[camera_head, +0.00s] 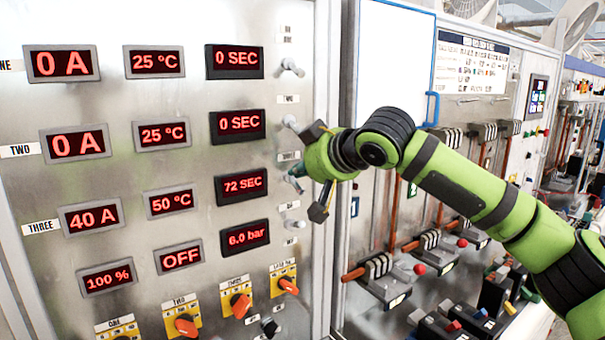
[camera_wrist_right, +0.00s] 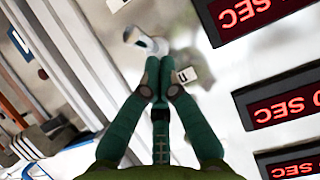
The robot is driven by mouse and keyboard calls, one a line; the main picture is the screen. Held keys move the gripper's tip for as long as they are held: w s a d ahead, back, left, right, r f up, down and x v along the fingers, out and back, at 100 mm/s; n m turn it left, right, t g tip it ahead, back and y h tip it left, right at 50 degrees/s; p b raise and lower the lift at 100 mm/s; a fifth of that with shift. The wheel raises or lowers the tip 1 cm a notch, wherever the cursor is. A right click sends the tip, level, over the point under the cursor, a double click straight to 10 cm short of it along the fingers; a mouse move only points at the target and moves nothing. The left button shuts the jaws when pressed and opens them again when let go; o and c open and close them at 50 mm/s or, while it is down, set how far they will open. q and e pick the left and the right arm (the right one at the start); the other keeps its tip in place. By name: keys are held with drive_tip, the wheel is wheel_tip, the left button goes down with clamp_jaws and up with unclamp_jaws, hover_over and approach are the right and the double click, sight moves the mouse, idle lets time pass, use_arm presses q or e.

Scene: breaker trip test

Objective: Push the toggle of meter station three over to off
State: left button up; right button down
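The meter panel (camera_head: 190,95) fills the left of the head view. The row labelled THREE (camera_head: 41,226) reads 40 A (camera_head: 91,216), 50 °C (camera_head: 171,202) and 72 SEC (camera_head: 242,186). My right gripper (camera_head: 296,174) is at the right end of this row, close to the panel, and largely covers the toggle there. In the right wrist view its dark green fingers (camera_wrist_right: 165,66) are together, with nothing between them. A pale toggle (camera_wrist_right: 148,43) lies just beyond the fingertips; I cannot tell whether they touch. Its lever position is unclear. My left gripper is not in view.
Toggle one (camera_head: 291,68) and toggle two (camera_head: 291,122) stick out above my right gripper. Orange knobs (camera_head: 240,305) line the panel's bottom. Right of the panel are a whiteboard (camera_head: 394,60) and switchgear with levers (camera_head: 380,268), behind my right arm.

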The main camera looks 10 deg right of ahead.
drive_tip(key=shift+w+r+p, duration=0.2)
drive_tip(key=shift+r+p, duration=0.4)
drive_tip(key=shift+p, duration=0.15)
drive_tip(key=shift+s+d+r, duration=0.15)
drive_tip(key=shift+s+r, duration=0.05)
drive_tip(key=shift+s, duration=0.25)
drive_tip(key=v, duration=0.6)
drive_tip(key=shift+f, duration=0.15)
